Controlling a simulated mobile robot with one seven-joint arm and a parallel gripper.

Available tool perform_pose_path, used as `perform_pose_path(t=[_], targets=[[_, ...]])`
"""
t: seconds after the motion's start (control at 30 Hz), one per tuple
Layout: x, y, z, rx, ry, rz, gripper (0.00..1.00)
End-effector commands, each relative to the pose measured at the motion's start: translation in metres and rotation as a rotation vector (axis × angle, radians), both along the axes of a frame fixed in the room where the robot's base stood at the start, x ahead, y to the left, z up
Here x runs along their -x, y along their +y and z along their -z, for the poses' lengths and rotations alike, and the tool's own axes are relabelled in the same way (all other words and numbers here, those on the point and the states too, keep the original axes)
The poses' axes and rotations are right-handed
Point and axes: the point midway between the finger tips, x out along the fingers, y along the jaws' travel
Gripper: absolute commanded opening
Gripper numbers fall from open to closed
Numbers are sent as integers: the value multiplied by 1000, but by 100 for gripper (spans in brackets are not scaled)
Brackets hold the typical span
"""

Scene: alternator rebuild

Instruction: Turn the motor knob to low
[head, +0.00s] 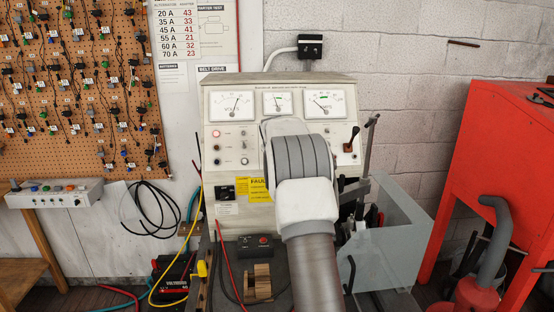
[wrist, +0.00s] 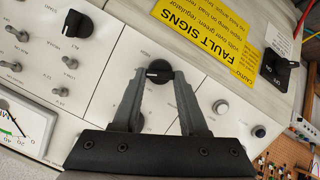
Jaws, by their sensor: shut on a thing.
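A round black knob (wrist: 158,69), which I take to be the motor knob, sits on the white test-bench panel in the wrist view. A pale pointer mark shows on it, towards the left in that view. My gripper (wrist: 158,75) has its two grey fingers on either side of the knob and is shut on it. The small lettering by the knob is too blurred to read surely. In the head view my arm covers the knob and the gripper in front of the test bench (head: 222,165).
A second black knob (wrist: 77,23) and several toggle switches are on the panel. A black switch (wrist: 279,65) sticks out near the yellow fault-signs label (wrist: 215,30).

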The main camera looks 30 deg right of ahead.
Motion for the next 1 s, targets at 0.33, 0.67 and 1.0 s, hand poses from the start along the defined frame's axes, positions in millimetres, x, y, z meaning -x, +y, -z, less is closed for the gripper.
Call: perform_pose_path(t=[0.33, 0.67, 1.0], targets=[[1, 0, 2, 57, 31, -36, 0], [1, 0, 2, 58, 31, -37, 0], [0, 0, 1, 57, 29, -37, 72]])
